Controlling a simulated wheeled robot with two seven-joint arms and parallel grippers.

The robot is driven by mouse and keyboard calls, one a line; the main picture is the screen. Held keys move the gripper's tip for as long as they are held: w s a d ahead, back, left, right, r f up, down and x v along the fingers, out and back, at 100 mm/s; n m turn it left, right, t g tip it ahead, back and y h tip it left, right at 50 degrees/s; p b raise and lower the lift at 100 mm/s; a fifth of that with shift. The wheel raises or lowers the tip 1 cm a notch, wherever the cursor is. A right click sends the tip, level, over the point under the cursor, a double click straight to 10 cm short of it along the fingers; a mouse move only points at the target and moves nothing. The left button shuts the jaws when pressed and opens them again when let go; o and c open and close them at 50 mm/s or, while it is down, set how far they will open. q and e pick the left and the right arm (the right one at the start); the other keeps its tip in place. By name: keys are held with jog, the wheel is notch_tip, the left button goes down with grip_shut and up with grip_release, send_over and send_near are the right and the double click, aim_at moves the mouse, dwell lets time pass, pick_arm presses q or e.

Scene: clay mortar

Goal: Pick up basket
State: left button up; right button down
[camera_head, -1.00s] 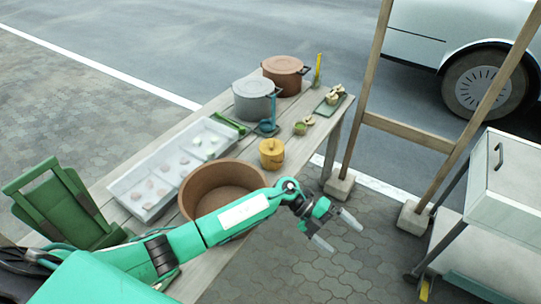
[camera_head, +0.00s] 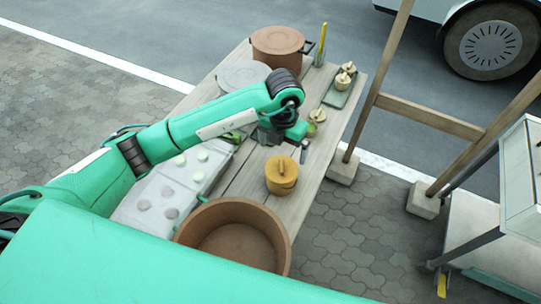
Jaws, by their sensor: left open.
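A small round yellow container with a raised handle on top, probably the basket (camera_head: 281,178), stands upright on the wooden table. My left gripper (camera_head: 303,151) points down just behind and slightly right of it, over the table. It is open, but its fingers are small and partly hidden by the wrist. I see no contact with the basket. My right gripper is not in view.
A wide brown bowl (camera_head: 236,239) stands in front of the basket. A white tray (camera_head: 130,207) with several round pieces lies left. Behind are a grey pot (camera_head: 240,73), a brown pot (camera_head: 278,45) and a green board (camera_head: 340,95). A wooden frame (camera_head: 428,115) stands right of the table (camera_head: 325,165).

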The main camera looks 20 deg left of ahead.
aim_at(282, 166)
pick_arm(q)
jog(key=f, duration=0.1)
jog(key=f+p, duration=0.1)
jog(key=f, duration=0.2)
jog(key=shift+s+d+f+p, duration=0.1)
jog(key=shift+s+f+p, duration=0.05)
jog(key=shift+s+p, duration=0.2)
notch_tip(282, 166, down, 2)
jog(key=shift+w+f, duration=0.15)
jog(key=shift+f, duration=0.1)
notch_tip(282, 166, down, 2)
jog(key=shift+f+p, duration=0.1)
jog(key=shift+p, duration=0.3)
notch_tip(282, 166, down, 4)
jog(key=shift+r+p, duration=0.1)
jog(key=shift+p, duration=0.3)
jog(key=c, duration=0.5)
jog(key=shift+c, duration=1.3)
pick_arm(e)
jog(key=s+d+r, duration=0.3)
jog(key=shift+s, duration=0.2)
